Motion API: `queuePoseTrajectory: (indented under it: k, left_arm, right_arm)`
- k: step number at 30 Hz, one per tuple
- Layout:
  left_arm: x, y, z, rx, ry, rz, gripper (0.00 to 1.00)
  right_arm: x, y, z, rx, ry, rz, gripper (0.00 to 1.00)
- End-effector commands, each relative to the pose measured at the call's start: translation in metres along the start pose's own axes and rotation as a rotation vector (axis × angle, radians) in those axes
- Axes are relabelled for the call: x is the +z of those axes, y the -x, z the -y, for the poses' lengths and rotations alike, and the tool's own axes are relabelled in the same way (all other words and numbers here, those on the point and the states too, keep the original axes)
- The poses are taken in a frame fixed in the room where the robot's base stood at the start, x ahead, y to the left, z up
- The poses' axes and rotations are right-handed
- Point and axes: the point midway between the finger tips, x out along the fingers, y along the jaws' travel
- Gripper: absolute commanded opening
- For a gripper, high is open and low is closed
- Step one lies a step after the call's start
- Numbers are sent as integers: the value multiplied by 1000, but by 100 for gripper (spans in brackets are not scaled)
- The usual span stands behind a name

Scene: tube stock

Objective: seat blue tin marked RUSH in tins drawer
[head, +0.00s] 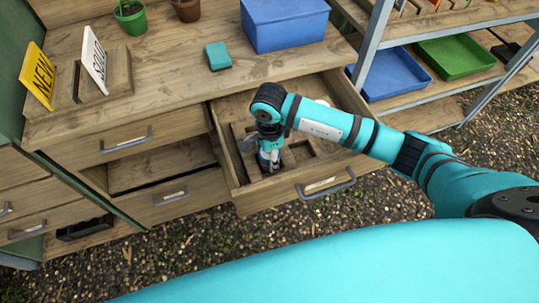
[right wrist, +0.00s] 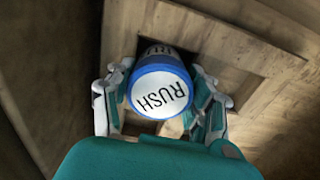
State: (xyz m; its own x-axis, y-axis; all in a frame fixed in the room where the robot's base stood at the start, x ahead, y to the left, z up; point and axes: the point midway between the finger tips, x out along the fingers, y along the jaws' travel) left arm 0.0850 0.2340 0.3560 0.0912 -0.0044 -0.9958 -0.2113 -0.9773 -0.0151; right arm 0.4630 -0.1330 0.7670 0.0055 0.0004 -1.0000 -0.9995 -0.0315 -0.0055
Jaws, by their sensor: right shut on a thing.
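The blue tin (right wrist: 160,88) has a white lid marked RUSH, facing the camera in the right wrist view. My right gripper (right wrist: 160,112) is shut on it, a finger on each side. In the head view the right gripper (head: 269,158) points down inside an open wooden drawer (head: 285,190), with the tin (head: 267,165) mostly hidden by the fingers. The drawer holds a wooden insert (right wrist: 235,52) with square cells. The tin is over or in one cell; I cannot tell how deep it sits. My left gripper is not in view.
A blue bin (head: 285,25) and a teal block (head: 218,56) are on the bench top. Signs NEW (head: 38,75) and SOLD (head: 94,58) stand at left. Another drawer (head: 170,195) is pulled out at lower left. Shelves with blue (head: 395,78) and green (head: 455,55) trays stand right.

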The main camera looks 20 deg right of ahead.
Motion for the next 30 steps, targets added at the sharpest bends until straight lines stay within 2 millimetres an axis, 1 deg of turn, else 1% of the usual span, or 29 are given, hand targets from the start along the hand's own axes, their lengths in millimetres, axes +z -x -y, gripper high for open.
queuePoseTrajectory:
  k: [1,11,22,30]
  left_arm:
    - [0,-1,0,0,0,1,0]
    - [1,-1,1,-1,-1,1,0]
    - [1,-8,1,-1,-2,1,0]
    - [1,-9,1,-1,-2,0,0]
  right_arm:
    - [0,-3,-2,4,0,-1,16]
    - [0,-5,-3,8,1,-2,16]
    - [0,-12,-5,12,2,-2,16]
    - [0,-14,-5,13,0,-2,16]
